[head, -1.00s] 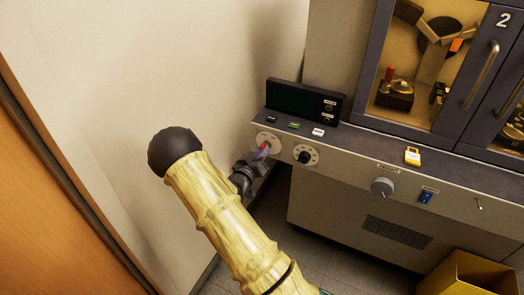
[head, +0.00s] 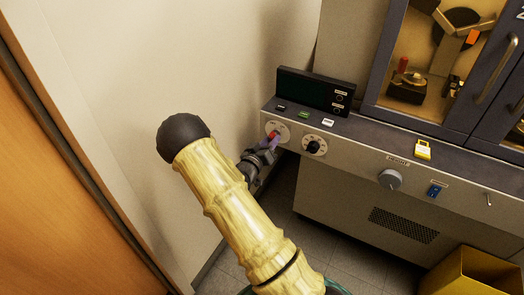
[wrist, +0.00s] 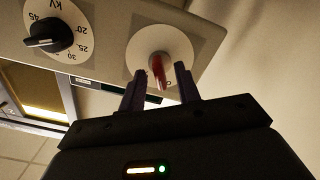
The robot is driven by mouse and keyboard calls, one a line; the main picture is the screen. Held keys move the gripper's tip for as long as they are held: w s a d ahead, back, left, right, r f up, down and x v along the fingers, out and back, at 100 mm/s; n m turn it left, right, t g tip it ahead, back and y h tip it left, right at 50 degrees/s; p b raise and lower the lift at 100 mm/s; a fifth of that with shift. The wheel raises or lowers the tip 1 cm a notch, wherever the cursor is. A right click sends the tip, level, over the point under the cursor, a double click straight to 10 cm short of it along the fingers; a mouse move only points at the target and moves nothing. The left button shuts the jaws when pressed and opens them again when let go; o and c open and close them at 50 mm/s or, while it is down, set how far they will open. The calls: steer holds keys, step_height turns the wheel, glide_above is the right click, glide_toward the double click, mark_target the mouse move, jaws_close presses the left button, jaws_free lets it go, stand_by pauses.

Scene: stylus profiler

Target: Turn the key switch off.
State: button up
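The key switch is a red key-like handle (wrist: 158,68) on a round white plate (wrist: 138,45) at the left end of the machine's front panel. In the head view the red handle (head: 273,135) shows at the fingertips. My gripper (wrist: 161,80) has its two dark fingers on either side of the red handle in the wrist view, with a gap showing at each side. It is open. In the head view my gripper (head: 268,146) is partly hidden by my arm, and its fingertips overlap the plate. Whether a finger touches the handle cannot be told.
A black kV dial (wrist: 48,36) sits right beside the key switch; it also shows in the head view (head: 313,147). A wall (head: 150,60) stands close on the left.

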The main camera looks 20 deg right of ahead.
steer(key=v, duration=1.7)
steer(key=shift+a, duration=0.1)
steer(key=s+a+r+n+g+y, duration=0.15)
steer(key=a+g+y, duration=0.3)
steer(key=y, duration=0.85)
steer(key=s+d+r+n+g, duration=0.1)
steer(key=s+r+g, duration=0.1)
steer(key=s, duration=0.5)
steer(key=s+d+r+n+g+y, duration=0.1)
steer(key=s+r+g, duration=0.1)
steer(key=s, duration=0.5)
steer(key=shift+r+n, duration=0.35)
steer(key=shift+r, duration=0.45)
